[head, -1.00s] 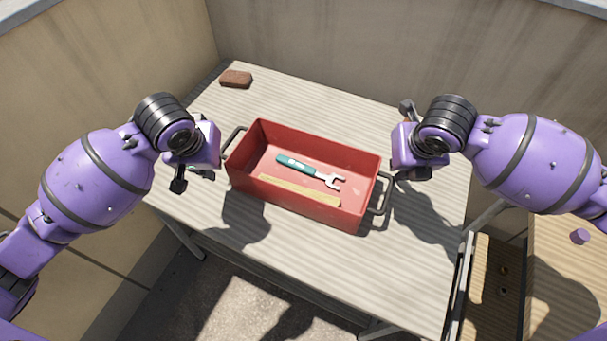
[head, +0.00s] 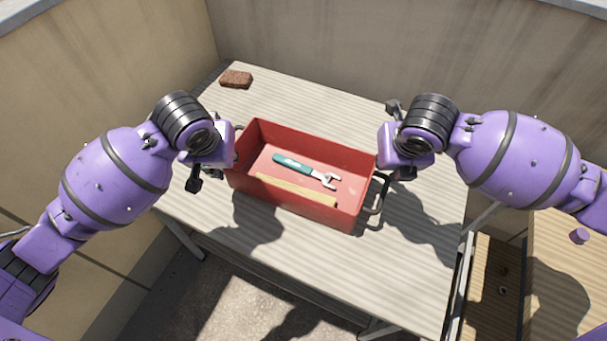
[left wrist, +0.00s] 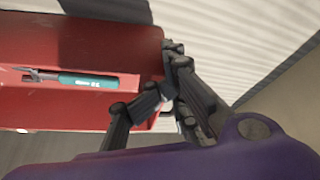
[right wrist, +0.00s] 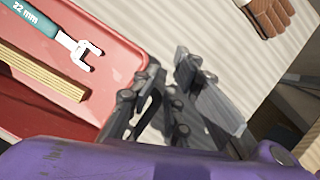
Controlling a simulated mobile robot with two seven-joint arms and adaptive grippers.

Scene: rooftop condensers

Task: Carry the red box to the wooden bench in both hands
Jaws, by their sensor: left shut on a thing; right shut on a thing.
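The red box (head: 300,208) is an open tray on a pale slatted table (head: 290,255); I cannot tell whether it is lifted. It holds a teal-handled wrench (head: 305,171) and a wooden strip (head: 295,190). My left gripper (head: 205,172) is shut at its left handle, which the gripper mostly hides. My right gripper (head: 395,170) is shut on the handle at the box's right end (head: 378,195). The left wrist view shows my left fingers (left wrist: 150,85) at the box wall; the right wrist view shows my right fingers (right wrist: 155,85) at the other end. The wooden bench (head: 570,265) is at lower right.
A brown brick (head: 236,79) lies at the table's back left. A brown glove (right wrist: 268,15) lies on the table beyond my right gripper. A small purple peg (head: 580,236) is on the bench. Concrete walls (head: 330,45) stand close behind and left.

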